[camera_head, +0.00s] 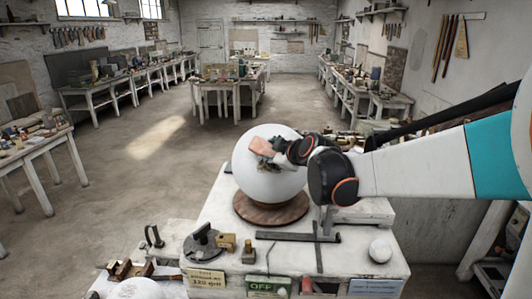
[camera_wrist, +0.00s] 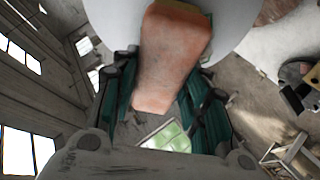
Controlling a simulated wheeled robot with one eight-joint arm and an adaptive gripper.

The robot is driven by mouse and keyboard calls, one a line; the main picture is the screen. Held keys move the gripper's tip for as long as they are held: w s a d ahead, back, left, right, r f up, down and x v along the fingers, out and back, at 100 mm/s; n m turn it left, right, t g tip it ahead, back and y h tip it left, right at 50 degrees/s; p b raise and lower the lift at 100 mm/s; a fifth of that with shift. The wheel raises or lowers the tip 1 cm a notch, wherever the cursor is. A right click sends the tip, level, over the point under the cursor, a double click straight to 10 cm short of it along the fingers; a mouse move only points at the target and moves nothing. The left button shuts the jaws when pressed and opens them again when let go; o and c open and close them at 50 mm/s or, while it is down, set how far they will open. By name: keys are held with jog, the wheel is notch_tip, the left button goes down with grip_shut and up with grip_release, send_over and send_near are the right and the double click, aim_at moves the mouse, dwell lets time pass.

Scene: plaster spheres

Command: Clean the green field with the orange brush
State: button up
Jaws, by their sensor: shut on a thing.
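A large white plaster sphere (camera_head: 257,183) sits on a round brown base on the white bench. My gripper (camera_head: 276,148), with dark green fingers, is shut on the brush. In the wrist view the brush (camera_wrist: 172,55) lies between the fingers (camera_wrist: 165,80), its far end overlapping the sphere (camera_wrist: 110,18). Contact with the surface is hidden. A dark greenish-brown patch shows just below the brush in the head view; I cannot tell if it is the green field or a finger.
The bench (camera_head: 222,212) holds metal tools, a small white ball (camera_head: 380,250), and a green OFF sign (camera_head: 268,287). A light green panel (camera_wrist: 168,138) shows in the wrist view; I cannot tell what it is. Tool-covered tables line the walls. Open floor (camera_head: 120,200) lies left.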

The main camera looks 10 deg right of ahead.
jog(key=shift+s+d+f+b, duration=0.25)
jog(key=shift+s+d+f, duration=0.15)
jog(key=shift+d, duration=0.3)
jog(key=shift+s+d+f+b, duration=0.2)
jog(key=shift+s+d+f, duration=0.15)
jog(key=shift+d, duration=0.35)
jog(key=shift+r, duration=0.1)
jog(key=shift+w+a+r+p, duration=0.15)
jog(key=shift+w+a+r, duration=0.2)
jog(key=shift+a, duration=0.25)
jog(key=shift+w+a+r+p, duration=0.1)
jog(key=shift+w+a+r, duration=0.15)
jog(key=shift+a, duration=0.35)
jog(key=shift+w+a+r+p, duration=0.15)
jog(key=shift+w+a+r, duration=0.1)
jog(key=shift+w+a, duration=0.25)
jog(key=shift+s, duration=0.1)
jog(key=shift+s, duration=0.15)
jog(key=shift+s+d, duration=0.7)
jog(key=shift+s, duration=0.25)
jog(key=shift+w+d+f+b, duration=0.1)
jog(key=shift+w+f+b, duration=0.4)
jog(key=shift+w, duration=0.1)
